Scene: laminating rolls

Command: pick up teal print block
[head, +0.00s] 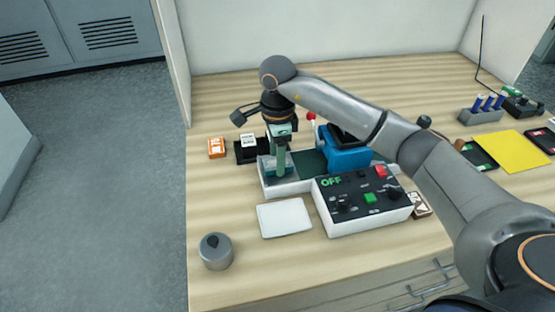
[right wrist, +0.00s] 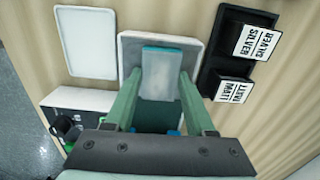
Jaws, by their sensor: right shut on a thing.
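The teal print block (right wrist: 161,72) shows in the right wrist view as a pale grey block with a teal edge, between my right gripper's fingertips (right wrist: 159,84). My right gripper is shut on it, over a white tray-like bed (right wrist: 133,48). In the head view my right gripper (head: 280,163) points down at the left end of the machine's white base (head: 273,187). There the fingers mostly hide the block. I cannot tell whether the block still touches the bed. My left gripper is not in view.
A blue machine body (head: 347,158) and a control box (head: 365,202) reading OFF stand right of the gripper. A black holder (head: 244,153) with label cards and an orange block (head: 216,147) are left. A white plate (head: 285,218) and grey canister (head: 215,252) lie in front.

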